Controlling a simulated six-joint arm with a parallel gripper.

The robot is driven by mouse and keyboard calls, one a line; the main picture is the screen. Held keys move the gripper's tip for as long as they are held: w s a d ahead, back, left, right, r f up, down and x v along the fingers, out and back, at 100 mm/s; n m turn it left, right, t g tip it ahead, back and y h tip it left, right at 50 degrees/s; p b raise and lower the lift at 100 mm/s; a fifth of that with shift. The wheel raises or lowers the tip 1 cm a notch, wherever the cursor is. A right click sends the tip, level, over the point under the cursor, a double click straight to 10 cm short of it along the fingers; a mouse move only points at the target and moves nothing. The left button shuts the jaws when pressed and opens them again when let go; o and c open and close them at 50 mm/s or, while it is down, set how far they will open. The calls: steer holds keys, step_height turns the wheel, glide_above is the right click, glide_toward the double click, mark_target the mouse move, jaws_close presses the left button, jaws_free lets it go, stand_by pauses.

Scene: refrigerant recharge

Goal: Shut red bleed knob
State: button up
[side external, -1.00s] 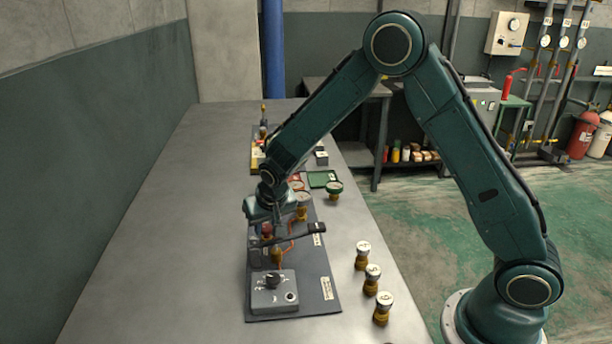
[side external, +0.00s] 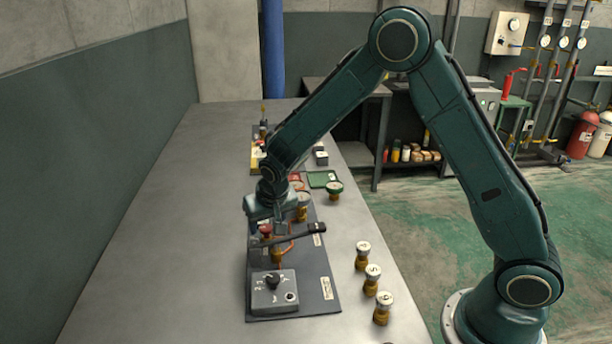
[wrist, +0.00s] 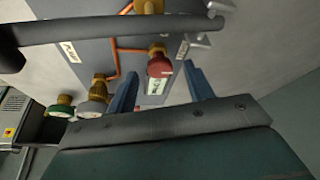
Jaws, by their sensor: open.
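The red bleed knob (side external: 265,230) stands on the grey panel (side external: 317,270), just below my gripper (side external: 270,220) in the side view. In the wrist view the red knob (wrist: 160,66) has a brass base and appears between the tips of my two blue fingers (wrist: 161,70). My gripper is open and holds nothing. Whether the fingertips are level with the knob or short of it, I cannot tell. A copper pipe runs from the knob's base across the panel.
A long dark lever (side external: 290,237) crosses the panel close to my gripper; it spans the top of the wrist view (wrist: 110,30). A grey switch box (side external: 274,292) sits at the panel's near end. Several brass-based knobs (side external: 371,280) stand right. The table's left side is clear.

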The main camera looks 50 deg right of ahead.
steer(key=v, duration=1.3)
steer(key=shift+s, duration=0.1)
steer(key=s+d+r+n+y, duration=0.15)
steer(key=s+d+r, duration=0.25)
steer(key=s+r, duration=0.7)
steer(key=s+f+n+t, duration=0.1)
steer(key=s+n, duration=0.2)
steer(key=s, duration=1.3)
steer(key=shift+s+d+t, duration=0.2)
steer(key=shift+d+t, duration=0.1)
steer(key=shift+f, duration=0.15)
